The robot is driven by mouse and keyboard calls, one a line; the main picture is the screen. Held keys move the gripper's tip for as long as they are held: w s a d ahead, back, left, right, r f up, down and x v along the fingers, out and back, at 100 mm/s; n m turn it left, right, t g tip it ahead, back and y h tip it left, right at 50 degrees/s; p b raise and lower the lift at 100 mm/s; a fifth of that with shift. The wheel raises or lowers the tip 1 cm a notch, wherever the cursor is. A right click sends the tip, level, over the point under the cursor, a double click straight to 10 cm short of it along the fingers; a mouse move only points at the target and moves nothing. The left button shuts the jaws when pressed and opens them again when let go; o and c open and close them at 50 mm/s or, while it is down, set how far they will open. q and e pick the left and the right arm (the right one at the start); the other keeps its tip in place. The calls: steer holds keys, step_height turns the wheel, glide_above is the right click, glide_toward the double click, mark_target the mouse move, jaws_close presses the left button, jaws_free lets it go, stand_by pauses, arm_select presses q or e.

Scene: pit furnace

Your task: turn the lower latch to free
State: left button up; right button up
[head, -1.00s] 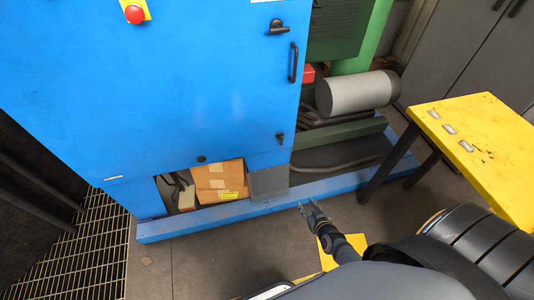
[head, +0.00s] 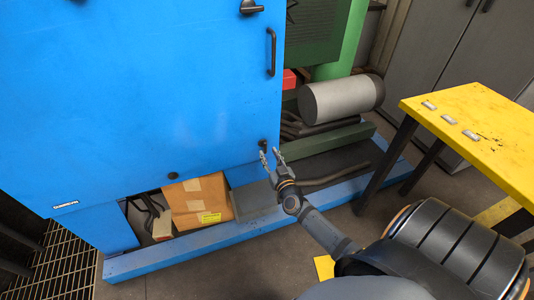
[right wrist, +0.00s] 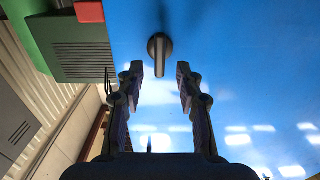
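The lower latch (head: 263,144) is a small dark handle near the lower right edge of the blue door (head: 150,100). My right gripper (head: 270,153) is open and empty, with its fingertips just at or below the latch in the head view. In the right wrist view a dark latch handle (right wrist: 159,47) stands on the blue door, just beyond and between the spread fingertips (right wrist: 159,72). The gripper does not appear closed on it. The upper latch (head: 251,7) is at the top of the door. My left gripper is out of view.
A door pull (head: 271,52) sits above the lower latch. Right of the door are a grey cylinder (head: 342,98), a red box (head: 288,79) and green machinery. A yellow table (head: 475,115) stands at right. A cardboard box (head: 197,200) lies in the opening under the door.

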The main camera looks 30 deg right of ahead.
mark_target(264, 146)
steer(key=shift+x, duration=1.35)
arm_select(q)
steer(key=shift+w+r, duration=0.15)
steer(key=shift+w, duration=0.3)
arm_select(e)
steer(key=shift+c, duration=0.2)
jaws_close()
